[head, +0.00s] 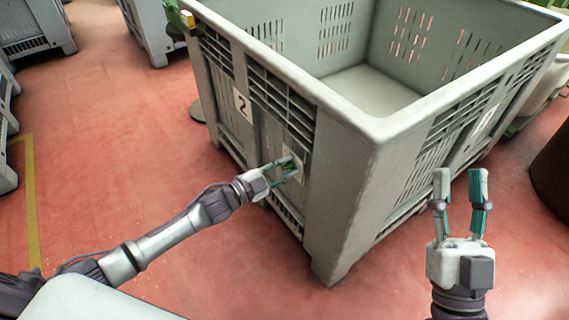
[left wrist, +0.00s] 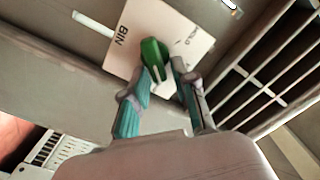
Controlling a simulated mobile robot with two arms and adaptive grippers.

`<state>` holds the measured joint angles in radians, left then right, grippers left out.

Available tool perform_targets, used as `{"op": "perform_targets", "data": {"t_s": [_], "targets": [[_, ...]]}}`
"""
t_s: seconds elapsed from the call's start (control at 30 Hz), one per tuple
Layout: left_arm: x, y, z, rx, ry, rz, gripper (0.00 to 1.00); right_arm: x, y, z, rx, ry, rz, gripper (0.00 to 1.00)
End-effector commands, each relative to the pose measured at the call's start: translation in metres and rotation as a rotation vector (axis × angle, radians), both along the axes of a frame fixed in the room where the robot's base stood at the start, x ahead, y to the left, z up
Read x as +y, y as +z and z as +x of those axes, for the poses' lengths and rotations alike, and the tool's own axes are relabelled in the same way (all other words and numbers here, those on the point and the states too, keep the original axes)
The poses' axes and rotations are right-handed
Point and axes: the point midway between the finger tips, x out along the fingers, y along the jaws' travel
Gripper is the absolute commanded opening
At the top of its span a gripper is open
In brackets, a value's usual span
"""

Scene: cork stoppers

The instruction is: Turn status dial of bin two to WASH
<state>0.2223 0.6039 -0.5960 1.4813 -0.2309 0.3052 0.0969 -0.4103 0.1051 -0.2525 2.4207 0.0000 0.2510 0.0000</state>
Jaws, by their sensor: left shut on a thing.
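Bin two (head: 340,140) is a large grey-green plastic bin with a "2" plate (head: 242,104) on its left side. A pale dial plate (head: 300,161) is fixed on that side near the corner. In the left wrist view the plate (left wrist: 117,58) reads "BIN", with another word that seems to be "HOLD" at its right. The green dial knob (left wrist: 153,50) sits on the plate. My left gripper (head: 289,169) is shut on the knob; the fingers also show in the left wrist view (left wrist: 165,68). They hide part of the plate, and I cannot read the setting. My right gripper (head: 460,174) is open and empty.
The bin looks empty inside. Other grey bins (head: 36,30) stand at the upper left. A dark brown round object (head: 552,170) is at the right edge. The red floor is clear at the left, beside a yellow line (head: 30,200).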

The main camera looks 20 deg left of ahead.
Motion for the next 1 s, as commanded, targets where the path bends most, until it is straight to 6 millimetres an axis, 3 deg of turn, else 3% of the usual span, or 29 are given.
{"op": "perform_targets", "data": {"t_s": [0.43,1.0], "targets": [[-0.003,-0.0043,-0.0026,-0.162,-0.002,0.207,0.0,0.0008,-0.0093,0.0073,0.068,-0.004,-0.02,0.4],[-0.0033,-0.0054,-0.0029,-0.194,-0.002,0.249,0.0,0.0008,-0.0104,0.0079,0.073,-0.004,-0.021,0.4]]}}
